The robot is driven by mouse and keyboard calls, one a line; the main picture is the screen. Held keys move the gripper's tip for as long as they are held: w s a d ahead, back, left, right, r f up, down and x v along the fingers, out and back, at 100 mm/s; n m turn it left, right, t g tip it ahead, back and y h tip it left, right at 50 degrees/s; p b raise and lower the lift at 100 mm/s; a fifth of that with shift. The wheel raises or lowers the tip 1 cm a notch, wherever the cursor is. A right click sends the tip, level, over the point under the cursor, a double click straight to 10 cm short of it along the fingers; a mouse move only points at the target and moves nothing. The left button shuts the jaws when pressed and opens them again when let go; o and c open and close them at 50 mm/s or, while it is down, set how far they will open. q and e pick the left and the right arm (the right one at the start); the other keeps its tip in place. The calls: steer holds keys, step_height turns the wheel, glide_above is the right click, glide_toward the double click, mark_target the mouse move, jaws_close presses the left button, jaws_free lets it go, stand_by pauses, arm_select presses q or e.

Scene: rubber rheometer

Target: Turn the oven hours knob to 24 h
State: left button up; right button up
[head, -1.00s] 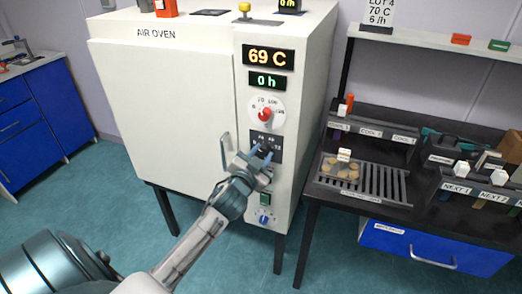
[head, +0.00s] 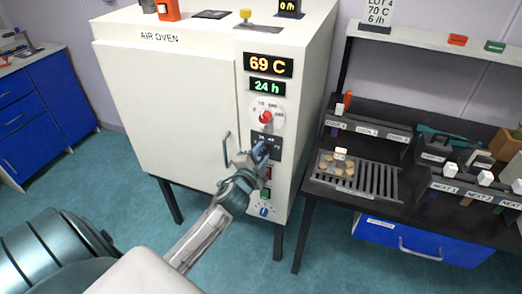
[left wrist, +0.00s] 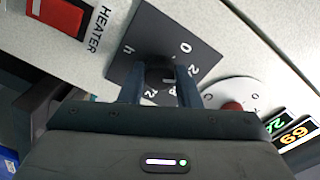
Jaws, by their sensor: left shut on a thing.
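The air oven (head: 165,95) stands in the middle of the head view with its door shut. Its green display (head: 267,88) reads 24 h and the display above (head: 268,65) reads 69 C. The hours knob sits on a dark square dial plate (left wrist: 140,55) marked 0, 24 and h, below the red temperature knob (head: 266,117). My left gripper (left wrist: 160,85) is shut on the hours knob, its two fingers on either side of it. The knob is mostly hidden between the fingers. My right gripper is not in view.
A red heater switch (left wrist: 58,14) is near the hours dial. The oven door handle (head: 227,148) is just left of my gripper. A black bench (head: 330,190) with a rack and labelled holders stands to the right.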

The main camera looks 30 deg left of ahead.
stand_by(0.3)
arm_select(q)
steer(key=o, duration=1)
steer(key=shift+s+d+f, duration=0.1)
steer(key=shift+s, duration=0.15)
steer(key=shift+b+v, duration=1.35)
steer(key=shift+v, duration=3.8)
